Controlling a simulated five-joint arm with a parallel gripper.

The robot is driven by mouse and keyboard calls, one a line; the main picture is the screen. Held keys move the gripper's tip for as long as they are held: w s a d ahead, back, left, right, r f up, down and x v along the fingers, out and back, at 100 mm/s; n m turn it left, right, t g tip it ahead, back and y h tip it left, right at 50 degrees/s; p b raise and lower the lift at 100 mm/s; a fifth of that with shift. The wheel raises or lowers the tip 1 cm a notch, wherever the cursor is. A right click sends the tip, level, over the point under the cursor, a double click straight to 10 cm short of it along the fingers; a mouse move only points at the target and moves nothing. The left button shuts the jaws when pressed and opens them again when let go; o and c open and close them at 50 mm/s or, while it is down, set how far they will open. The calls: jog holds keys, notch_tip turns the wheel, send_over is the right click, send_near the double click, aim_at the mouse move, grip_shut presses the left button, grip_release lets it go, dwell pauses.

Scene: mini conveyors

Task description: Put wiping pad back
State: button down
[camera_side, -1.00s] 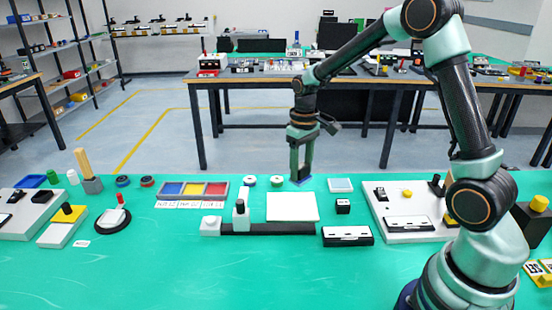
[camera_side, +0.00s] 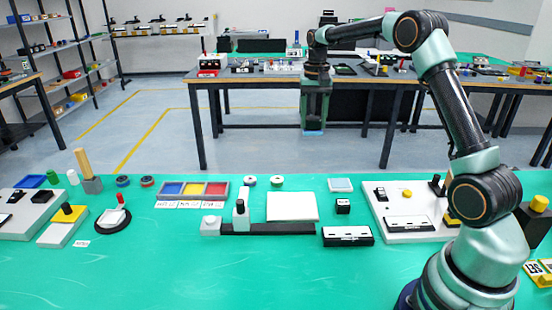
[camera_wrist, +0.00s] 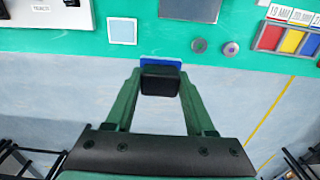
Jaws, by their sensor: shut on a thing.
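My gripper (camera_side: 314,118) is raised in the air near the far edge of the green table. It is shut on the wiping pad (camera_side: 314,131), a small block with a blue face. In the wrist view the pad's dark body (camera_wrist: 160,80) sits between my green fingertips, with its blue part (camera_wrist: 160,61) just beyond. A pale blue square with a white border (camera_side: 340,185) lies on the table, below and to the right of the gripper in the side view. That square also shows in the wrist view (camera_wrist: 122,31), to the left of the pad.
On the green table (camera_side: 300,275) stand a white plate (camera_side: 292,206), a small black block (camera_side: 343,206), two round discs near the back edge, a coloured three-part tray (camera_side: 192,190), and a white panel (camera_side: 375,205) with parts at right.

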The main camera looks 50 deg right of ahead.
notch_tip(320, 180, down, 17)
jog(key=shift+f, duration=0.15)
dwell(0.4)
jog(key=shift+f, duration=0.15)
jog(key=shift+c, duration=1.3)
grip_release()
